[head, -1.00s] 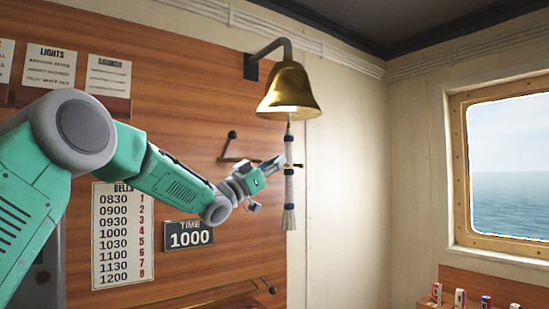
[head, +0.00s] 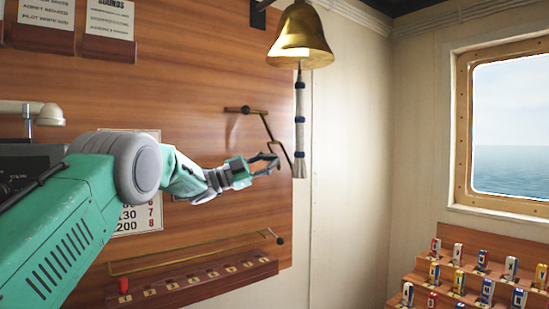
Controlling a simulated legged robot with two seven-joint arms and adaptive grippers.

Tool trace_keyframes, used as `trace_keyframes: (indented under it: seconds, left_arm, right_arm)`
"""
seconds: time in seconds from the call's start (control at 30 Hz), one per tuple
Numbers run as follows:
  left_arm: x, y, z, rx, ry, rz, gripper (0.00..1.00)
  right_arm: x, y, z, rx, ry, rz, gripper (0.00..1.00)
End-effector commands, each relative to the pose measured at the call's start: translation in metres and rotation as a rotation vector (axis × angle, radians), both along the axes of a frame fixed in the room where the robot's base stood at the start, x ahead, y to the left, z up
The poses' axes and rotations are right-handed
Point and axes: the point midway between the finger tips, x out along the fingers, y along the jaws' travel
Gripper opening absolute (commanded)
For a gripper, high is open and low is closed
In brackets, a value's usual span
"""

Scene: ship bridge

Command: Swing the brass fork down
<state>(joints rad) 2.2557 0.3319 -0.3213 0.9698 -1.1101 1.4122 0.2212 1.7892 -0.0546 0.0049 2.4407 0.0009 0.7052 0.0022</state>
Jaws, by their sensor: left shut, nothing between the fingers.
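The brass fork (head: 270,130) is mounted on the wood panel beside the bell rope, with a dark knob (head: 245,110) at its upper part. Its thin arm slants down and right, its lower end close to the rope's tassel. My left gripper (head: 276,160) is shut and empty, just left of the fork's lower end. I cannot tell whether it touches the fork. The brass bell (head: 302,38) hangs above, with its white and blue rope (head: 300,120) hanging straight down. My right gripper is not in view.
A thin brass bar (head: 190,255) runs above a wooden strip of labelled positions (head: 200,282) at lower left. A stepped rack of small coloured pieces (head: 470,265) stands at lower right below the window. Clear wall (head: 350,150) lies right of the rope.

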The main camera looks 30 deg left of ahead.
Motion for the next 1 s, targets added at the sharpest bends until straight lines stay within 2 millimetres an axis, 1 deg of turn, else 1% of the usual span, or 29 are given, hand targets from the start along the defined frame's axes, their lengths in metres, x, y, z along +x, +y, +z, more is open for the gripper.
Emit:
trace_keyframes:
  seconds: [0.03,0.3,0.77,0.87,0.97,1.0]
  left_arm:
    - [0.001,-0.001,-0.003,0.019,-0.006,0.0,0.0]
    - [0.0,-0.003,-0.007,0.067,-0.027,-0.002,0.0]
    - [0.001,0.003,-0.009,0.065,-0.027,-0.001,0.0]
    - [0.001,0.003,-0.003,0.066,-0.029,-0.001,0.0]
    - [0.001,0.002,0.011,0.067,-0.031,0.0,0.0]
    - [0.001,0.002,0.018,0.069,-0.031,0.001,0.0]
  right_arm:
    - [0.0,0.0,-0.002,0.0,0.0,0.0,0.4]
    - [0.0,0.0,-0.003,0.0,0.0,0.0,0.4]
    - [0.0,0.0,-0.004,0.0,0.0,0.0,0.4]
    - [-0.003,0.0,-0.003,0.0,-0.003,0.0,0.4]
    - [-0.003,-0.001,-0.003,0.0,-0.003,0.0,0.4]
    - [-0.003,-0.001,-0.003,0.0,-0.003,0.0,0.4]
